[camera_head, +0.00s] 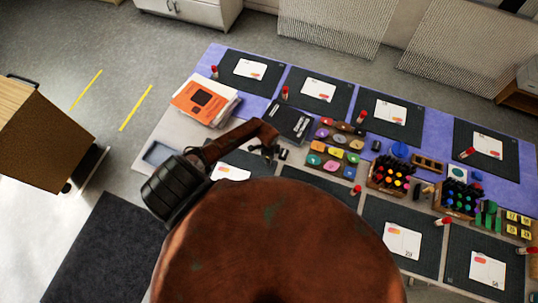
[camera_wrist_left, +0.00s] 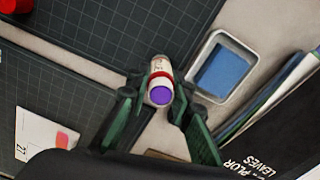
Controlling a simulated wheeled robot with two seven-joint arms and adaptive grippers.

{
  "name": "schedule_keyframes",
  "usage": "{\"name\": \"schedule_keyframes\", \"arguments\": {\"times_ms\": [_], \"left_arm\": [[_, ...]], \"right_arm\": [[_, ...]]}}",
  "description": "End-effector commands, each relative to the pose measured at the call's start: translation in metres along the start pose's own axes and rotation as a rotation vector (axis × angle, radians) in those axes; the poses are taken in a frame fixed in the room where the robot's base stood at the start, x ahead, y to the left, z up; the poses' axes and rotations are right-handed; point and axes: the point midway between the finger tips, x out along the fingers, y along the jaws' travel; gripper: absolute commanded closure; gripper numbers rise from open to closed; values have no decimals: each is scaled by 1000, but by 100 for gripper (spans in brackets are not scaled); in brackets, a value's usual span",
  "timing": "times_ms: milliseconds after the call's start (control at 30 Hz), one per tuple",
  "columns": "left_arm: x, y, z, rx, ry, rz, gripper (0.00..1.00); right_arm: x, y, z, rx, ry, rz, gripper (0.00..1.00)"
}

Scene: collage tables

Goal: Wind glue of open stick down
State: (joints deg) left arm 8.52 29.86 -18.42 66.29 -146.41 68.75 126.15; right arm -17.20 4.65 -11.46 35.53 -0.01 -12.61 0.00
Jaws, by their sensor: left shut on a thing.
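The glue stick (camera_wrist_left: 160,83) has a pale printed body, a red collar and a round purple end turned to the camera in the left wrist view. No cap shows on that end. My left gripper (camera_wrist_left: 157,100) is shut on it with green fingers on both sides. In the head view my left gripper (camera_head: 268,152) is small and dark, near the black book (camera_head: 291,120); the stick cannot be made out there. How far the purple glue stands out of the collar is hard to tell. My right gripper is not in view.
Dark mats with white cards line the purple-covered table (camera_head: 262,58), several with red-capped sticks such as one (camera_head: 284,92). A metal tray with a blue pad (camera_wrist_left: 226,72) lies beside the held stick. Orange booklets (camera_head: 204,100), coloured pots and bottle racks (camera_head: 390,180) crowd the table.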

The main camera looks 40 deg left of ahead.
Motion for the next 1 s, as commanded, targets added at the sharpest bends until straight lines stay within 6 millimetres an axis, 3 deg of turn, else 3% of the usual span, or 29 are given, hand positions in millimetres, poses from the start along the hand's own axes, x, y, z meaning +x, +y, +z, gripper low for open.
{"name": "schedule_keyframes", "arguments": {"times_ms": [200,233,500,733,1000], "left_arm": [[0,1,1,0,-2,2,99],[0,0,1,0,-2,1,79],[-1,-1,0,0,0,0,61],[-1,-1,0,0,1,-1,58],[-1,-1,0,0,1,-1,40]], "right_arm": [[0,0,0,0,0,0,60],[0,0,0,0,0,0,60],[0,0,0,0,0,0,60],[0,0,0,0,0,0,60],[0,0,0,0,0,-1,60]]}}
